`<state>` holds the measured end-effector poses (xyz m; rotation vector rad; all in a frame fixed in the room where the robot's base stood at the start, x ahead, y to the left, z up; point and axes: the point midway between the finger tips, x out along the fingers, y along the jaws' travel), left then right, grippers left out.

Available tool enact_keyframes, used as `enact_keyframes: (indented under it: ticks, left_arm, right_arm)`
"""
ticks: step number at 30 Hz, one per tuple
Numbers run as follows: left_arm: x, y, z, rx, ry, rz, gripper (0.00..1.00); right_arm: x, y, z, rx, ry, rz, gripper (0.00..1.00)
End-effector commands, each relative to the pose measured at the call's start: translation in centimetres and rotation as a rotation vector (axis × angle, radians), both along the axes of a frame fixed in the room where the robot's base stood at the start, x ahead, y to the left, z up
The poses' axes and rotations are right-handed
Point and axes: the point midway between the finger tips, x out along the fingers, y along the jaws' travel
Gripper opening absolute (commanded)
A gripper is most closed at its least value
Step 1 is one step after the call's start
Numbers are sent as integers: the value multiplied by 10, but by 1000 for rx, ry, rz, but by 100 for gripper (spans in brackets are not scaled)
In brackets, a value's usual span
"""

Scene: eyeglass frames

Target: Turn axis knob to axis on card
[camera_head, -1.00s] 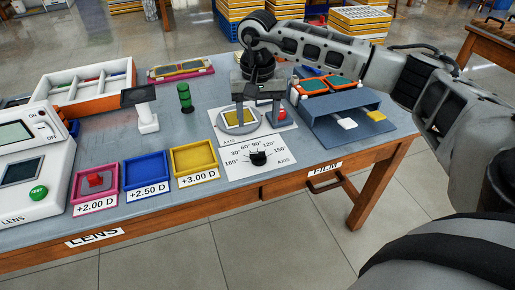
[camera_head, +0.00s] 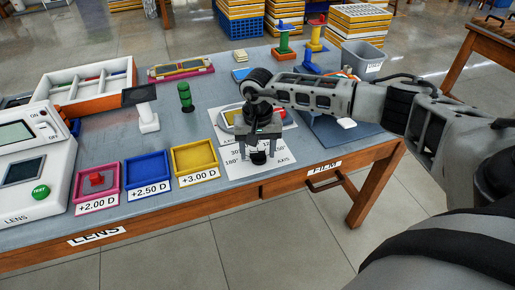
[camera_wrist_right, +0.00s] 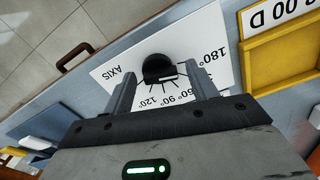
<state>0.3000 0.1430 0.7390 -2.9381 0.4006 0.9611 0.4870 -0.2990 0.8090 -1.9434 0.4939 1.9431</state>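The black axis knob (camera_head: 258,158) stands on a white dial card (camera_head: 282,169) printed with degree numbers and the word AXIS. In the right wrist view the knob (camera_wrist_right: 157,66) sits near the card's middle with printed lines beside it. My right gripper (camera_head: 260,153) is over the knob, pointing down. In the right wrist view its two fingers (camera_wrist_right: 161,70) are spread with the knob between or just beyond their tips; contact cannot be told. Part of the dial is hidden by the gripper in the head view. My left gripper is out of view.
Left of the dial card stand yellow (camera_head: 194,159), blue (camera_head: 147,170) and pink (camera_head: 97,186) lens trays; the pink one holds a red block. Behind the gripper is a round fixture (camera_head: 228,117) on another white card. A dark blue stand (camera_head: 345,133) is to the right.

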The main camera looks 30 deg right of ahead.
Motion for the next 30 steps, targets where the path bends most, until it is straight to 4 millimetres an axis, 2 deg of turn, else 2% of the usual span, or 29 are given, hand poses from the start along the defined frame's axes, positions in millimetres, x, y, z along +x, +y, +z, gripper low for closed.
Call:
enact_keyframes:
  ticks: [1,4,17,30]
  left_arm:
    - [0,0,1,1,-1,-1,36]
    - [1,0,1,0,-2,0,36]
    - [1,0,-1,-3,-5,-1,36]
    - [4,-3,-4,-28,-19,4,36]
  right_arm:
    - [0,0,0,0,0,0,43]
    - [0,0,0,0,0,0,15]
    - [1,0,0,1,-1,-63,15]
    - [2,0,-1,0,1,-413,15]
